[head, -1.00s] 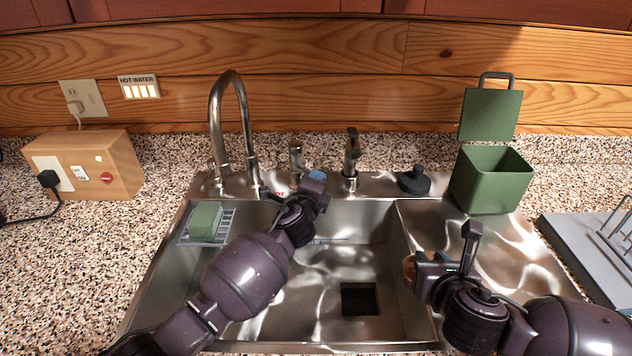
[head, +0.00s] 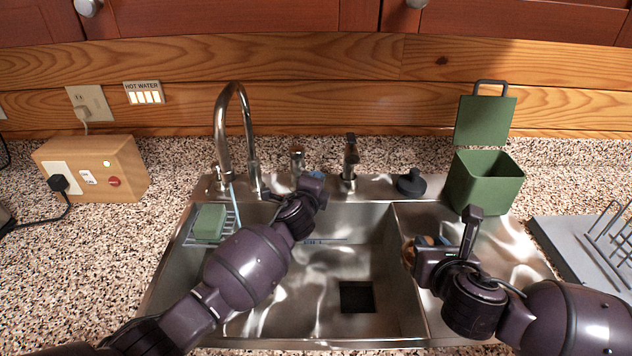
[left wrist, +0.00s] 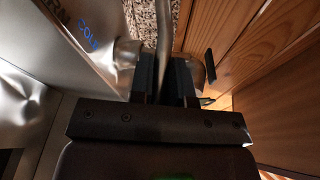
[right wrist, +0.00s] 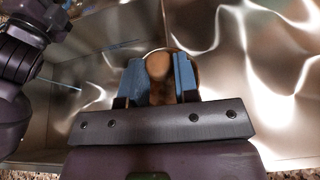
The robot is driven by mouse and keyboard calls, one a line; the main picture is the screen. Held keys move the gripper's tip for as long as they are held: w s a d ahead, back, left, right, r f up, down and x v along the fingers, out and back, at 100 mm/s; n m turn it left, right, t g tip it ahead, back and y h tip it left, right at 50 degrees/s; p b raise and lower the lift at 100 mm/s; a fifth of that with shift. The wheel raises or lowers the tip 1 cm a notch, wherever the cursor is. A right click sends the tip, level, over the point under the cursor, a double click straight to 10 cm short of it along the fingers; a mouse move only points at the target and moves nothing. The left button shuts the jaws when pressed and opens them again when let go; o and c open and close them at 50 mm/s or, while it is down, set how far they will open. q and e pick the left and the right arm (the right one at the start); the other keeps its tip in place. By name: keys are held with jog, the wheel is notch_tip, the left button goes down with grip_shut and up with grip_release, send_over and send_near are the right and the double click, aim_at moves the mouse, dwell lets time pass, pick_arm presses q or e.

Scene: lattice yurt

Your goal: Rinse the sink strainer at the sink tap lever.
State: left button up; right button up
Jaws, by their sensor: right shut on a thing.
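The strainer (right wrist: 158,68), a small round brownish piece with a thin rim, is between the fingers of my right gripper (right wrist: 160,80), shut on it. My left gripper (head: 314,182) is at the sink's back ledge, beside a short metal fitting (head: 297,158). In the left wrist view, a metal rod (left wrist: 163,35) shows beyond its fingers (left wrist: 163,78); contact is unclear.
A green soap bar (head: 209,222) lies on a wire rack (head: 232,236) at the left basin. A dark-topped fitting (head: 349,160), a black stopper (head: 411,183) and an open green bin (head: 485,185) stand behind. A grey dish rack (head: 570,255) is right.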

pick_arm(q)
jog(key=o, duration=0.4)
jog(key=shift+s+a, duration=0.1)
pick_arm(e)
jog(key=shift+r+p, duration=0.75)
jog(key=shift+r, duration=0.15)
pick_arm(q)
jog(key=v, duration=1.1)
jog(key=shift+s, duration=0.4)
